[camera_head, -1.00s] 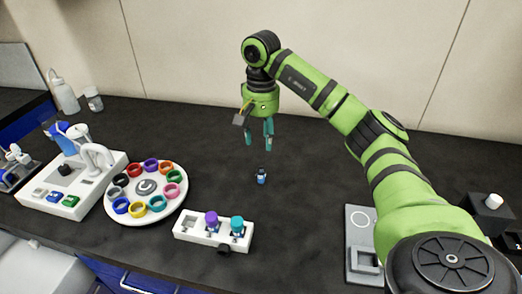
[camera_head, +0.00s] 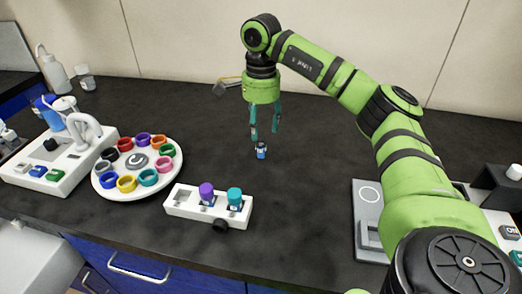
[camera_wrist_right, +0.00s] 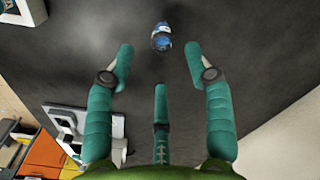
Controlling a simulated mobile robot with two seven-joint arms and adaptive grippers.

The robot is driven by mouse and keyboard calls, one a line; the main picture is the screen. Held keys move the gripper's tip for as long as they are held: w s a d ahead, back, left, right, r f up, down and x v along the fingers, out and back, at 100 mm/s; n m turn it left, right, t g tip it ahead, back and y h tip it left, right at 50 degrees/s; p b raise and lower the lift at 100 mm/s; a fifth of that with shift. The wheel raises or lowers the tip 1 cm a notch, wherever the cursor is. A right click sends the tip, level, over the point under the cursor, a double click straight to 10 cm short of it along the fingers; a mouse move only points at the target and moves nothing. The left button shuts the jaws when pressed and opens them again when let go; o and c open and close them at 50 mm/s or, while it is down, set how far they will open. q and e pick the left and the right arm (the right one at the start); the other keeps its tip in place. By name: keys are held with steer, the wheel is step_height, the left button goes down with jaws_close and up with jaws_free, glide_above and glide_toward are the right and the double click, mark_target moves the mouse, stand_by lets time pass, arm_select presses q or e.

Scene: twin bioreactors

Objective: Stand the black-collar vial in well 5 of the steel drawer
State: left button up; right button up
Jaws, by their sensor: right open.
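A small dark vial with a blue body (camera_head: 261,150) stands on the black counter; its collar looks dark, but the detail is too small to be sure. It also shows in the right wrist view (camera_wrist_right: 161,38), beyond the fingertips. My right gripper (camera_head: 265,132) is open and empty, fingers pointing down, just above and behind the vial. In the right wrist view its teal fingers (camera_wrist_right: 160,68) are spread, with the vial ahead of the gap between them. I cannot make out the steel drawer or its well 5. My left gripper is not in view.
A white rack (camera_head: 180,206) with a purple-capped and a teal-capped vial stands in front. A round white carousel (camera_head: 112,182) of coloured rings is left of it. A grey-topped device (camera_head: 370,215) lies right. Blue drawers (camera_head: 140,268) are below the counter's front edge.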

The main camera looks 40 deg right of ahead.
mark_target(261, 140)
step_height(261, 140, down, 4)
steer(key=shift+w+f, duration=0.1)
steer(key=shift+f, duration=0.15)
steer(key=shift+c, duration=0.4)
jaws_close()
